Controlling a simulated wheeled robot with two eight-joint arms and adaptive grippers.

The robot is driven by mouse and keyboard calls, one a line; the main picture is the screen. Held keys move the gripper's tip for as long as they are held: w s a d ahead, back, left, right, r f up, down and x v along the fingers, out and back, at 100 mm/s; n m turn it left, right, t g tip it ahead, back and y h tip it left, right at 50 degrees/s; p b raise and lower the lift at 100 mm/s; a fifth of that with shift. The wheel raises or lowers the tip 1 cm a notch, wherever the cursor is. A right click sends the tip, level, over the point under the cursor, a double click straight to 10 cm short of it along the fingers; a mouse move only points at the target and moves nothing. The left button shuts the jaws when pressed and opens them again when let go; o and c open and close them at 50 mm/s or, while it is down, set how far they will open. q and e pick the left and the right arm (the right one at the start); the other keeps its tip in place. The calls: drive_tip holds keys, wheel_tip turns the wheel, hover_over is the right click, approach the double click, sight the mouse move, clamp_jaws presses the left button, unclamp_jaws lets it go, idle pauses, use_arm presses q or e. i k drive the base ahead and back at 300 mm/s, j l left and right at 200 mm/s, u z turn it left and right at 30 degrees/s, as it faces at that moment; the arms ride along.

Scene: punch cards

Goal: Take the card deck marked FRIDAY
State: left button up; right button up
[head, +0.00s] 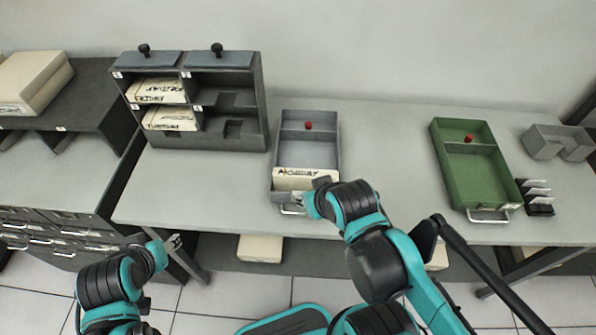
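A cream card deck (158,87) with black handwriting lies in the upper left compartment of the dark rack (235,142). Its word seems to end in "DAY", but I cannot read it surely. A second cream deck (170,119) lies in the compartment below. A third lettered deck (300,179) lies at the front of the grey tray (308,152); its word also seems to end in "DAY". My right gripper (321,184) is at that tray's front right corner beside this deck; its fingers are mostly hidden. My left gripper (174,242) is in front of the table's edge, away from the decks.
A green tray (467,165) stands on the right of the table, with a grey bracket (557,142) and a small black card holder (538,206) beside it. A cream box (30,82) sits on the left shelf. The table between the trays is clear.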

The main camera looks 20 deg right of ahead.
sight(143, 89)
drive_tip(key=j+z, duration=0.4)
drive_tip(key=j, duration=0.55)
drive_tip(key=i+j+z, duration=0.15)
drive_tip(key=j, duration=0.25)
drive_tip(key=i+j+z, duration=0.15)
drive_tip(key=j, duration=0.25)
drive_tip(key=i+j+z, duration=0.1)
drive_tip(key=j, duration=0.3)
drive_tip(key=i, duration=0.05)
